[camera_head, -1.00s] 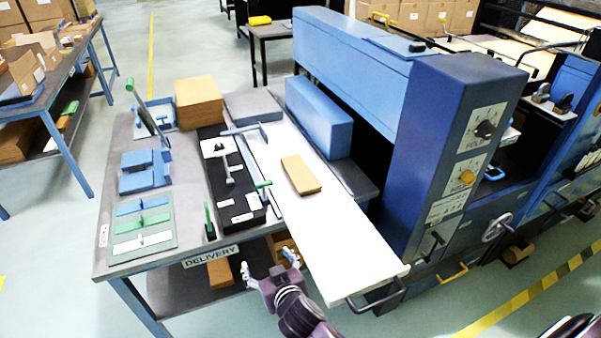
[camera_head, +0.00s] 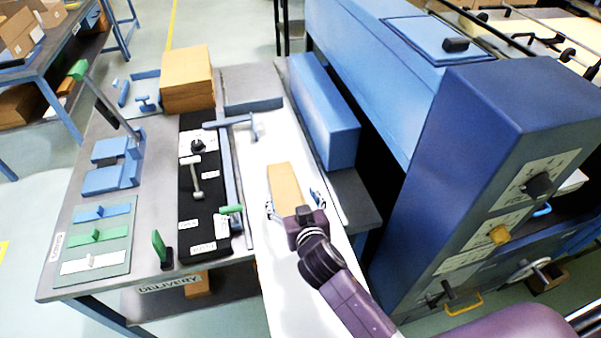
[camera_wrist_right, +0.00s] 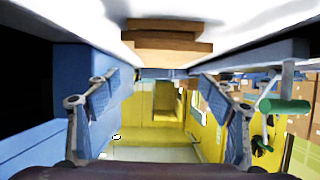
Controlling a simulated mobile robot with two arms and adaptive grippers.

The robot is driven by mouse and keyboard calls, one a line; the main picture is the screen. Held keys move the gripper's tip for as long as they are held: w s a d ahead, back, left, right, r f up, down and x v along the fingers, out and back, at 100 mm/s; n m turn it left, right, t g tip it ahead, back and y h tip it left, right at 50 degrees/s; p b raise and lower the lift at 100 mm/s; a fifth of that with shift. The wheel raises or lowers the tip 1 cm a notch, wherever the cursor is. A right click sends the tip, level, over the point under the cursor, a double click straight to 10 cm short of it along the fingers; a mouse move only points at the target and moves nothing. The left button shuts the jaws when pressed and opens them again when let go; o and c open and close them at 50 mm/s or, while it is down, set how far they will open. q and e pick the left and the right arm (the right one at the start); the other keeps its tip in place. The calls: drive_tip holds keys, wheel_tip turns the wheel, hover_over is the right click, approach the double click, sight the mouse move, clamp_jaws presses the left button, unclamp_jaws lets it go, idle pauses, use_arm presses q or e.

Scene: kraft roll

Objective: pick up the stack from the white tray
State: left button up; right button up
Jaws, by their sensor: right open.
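The stack (camera_head: 284,181) is a tan block of kraft sheets lying flat on the long white tray (camera_head: 262,262). My right gripper (camera_head: 293,202) is over the tray at the near end of the stack. Its fingers are open, one to each side of that end, and I cannot tell whether they touch it. In the right wrist view the stack (camera_wrist_right: 165,40) shows at the top centre against the white tray (camera_wrist_right: 70,18), beyond the open right gripper (camera_wrist_right: 158,100). My left gripper is not in view.
A blue machine with a control panel (camera_head: 500,210) stands close on the right, with a long blue block (camera_head: 325,110) beside the tray. On the left are a black panel with levers (camera_head: 205,230), a green-handled lever (camera_head: 105,100) and a cardboard-coloured block (camera_head: 187,80).

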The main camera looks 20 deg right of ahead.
sight(286, 188)
drive_tip(key=shift+w+a, duration=0.2)
drive_tip(key=shift+w, duration=0.05)
drive_tip(key=shift+w+a, duration=0.15)
drive_tip(key=shift+a, duration=0.35)
drive_tip(key=shift+w+d+f, duration=0.25)
drive_tip(key=shift+w+f, duration=0.1)
drive_tip(key=shift+w, duration=0.15)
drive_tip(key=w+f, duration=0.1)
drive_tip(key=w+f+p, duration=0.1)
drive_tip(key=w, duration=0.1)
drive_tip(key=shift+w+d+f, duration=0.1)
drive_tip(key=shift+w+d, duration=0.05)
drive_tip(key=shift+d, duration=0.2)
drive_tip(key=shift+w+f, duration=0.1)
drive_tip(key=shift+w, duration=0.25)
drive_tip(key=c, duration=1.4)
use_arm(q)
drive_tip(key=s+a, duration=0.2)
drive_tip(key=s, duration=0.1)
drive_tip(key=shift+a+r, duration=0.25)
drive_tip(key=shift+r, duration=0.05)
